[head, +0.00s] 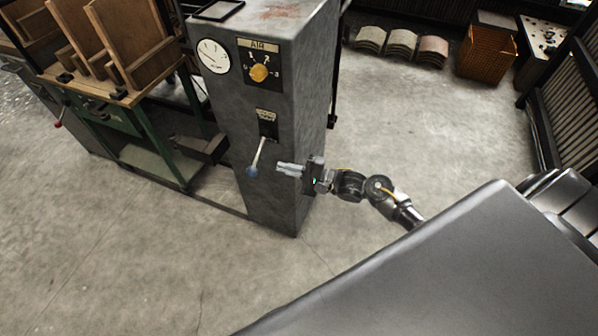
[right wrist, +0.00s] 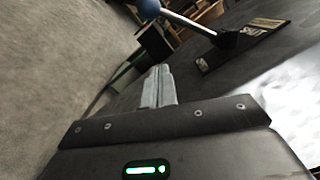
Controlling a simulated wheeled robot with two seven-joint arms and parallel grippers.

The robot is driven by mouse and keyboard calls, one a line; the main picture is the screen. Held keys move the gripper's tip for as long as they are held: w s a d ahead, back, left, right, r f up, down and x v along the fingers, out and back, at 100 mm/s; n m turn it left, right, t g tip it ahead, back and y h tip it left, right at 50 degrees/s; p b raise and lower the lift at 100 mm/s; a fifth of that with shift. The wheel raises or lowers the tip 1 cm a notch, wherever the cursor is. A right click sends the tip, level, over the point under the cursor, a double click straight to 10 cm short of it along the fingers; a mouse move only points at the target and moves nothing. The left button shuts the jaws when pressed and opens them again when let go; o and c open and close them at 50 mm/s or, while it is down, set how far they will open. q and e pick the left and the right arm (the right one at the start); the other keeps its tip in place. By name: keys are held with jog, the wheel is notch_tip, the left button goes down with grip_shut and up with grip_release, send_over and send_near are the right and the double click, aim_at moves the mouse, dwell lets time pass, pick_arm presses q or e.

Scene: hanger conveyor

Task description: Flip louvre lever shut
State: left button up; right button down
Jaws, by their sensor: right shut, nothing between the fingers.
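The louvre lever (head: 259,155) is a pale rod with a blue ball knob (head: 252,172), on the front of a grey cabinet (head: 285,120). In the head view it points down and slightly left from its dark plate (head: 267,124). My right gripper (head: 280,168) is shut and empty, just right of the knob and apart from it. In the right wrist view the gripper's fingers (right wrist: 158,88) are together. The lever (right wrist: 190,22) and its knob (right wrist: 148,8) show above them, beside a labelled plate (right wrist: 245,45). My left gripper is not in view.
Above the lever, the cabinet carries a white gauge (head: 213,56) and an AIR panel with a yellow knob (head: 259,72). A green-framed workbench (head: 120,120) with wooden pieces stands to the left. The floor in front of the cabinet is clear.

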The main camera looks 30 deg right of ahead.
aim_at(257, 156)
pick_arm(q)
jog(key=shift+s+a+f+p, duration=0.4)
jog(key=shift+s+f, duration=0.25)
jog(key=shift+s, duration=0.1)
pick_arm(e)
jog(key=a, duration=0.2)
jog(key=a+r, duration=0.1)
jog(key=a, duration=0.2)
jog(key=shift+w+a+r, duration=0.3)
jog(key=shift+w+r, duration=0.1)
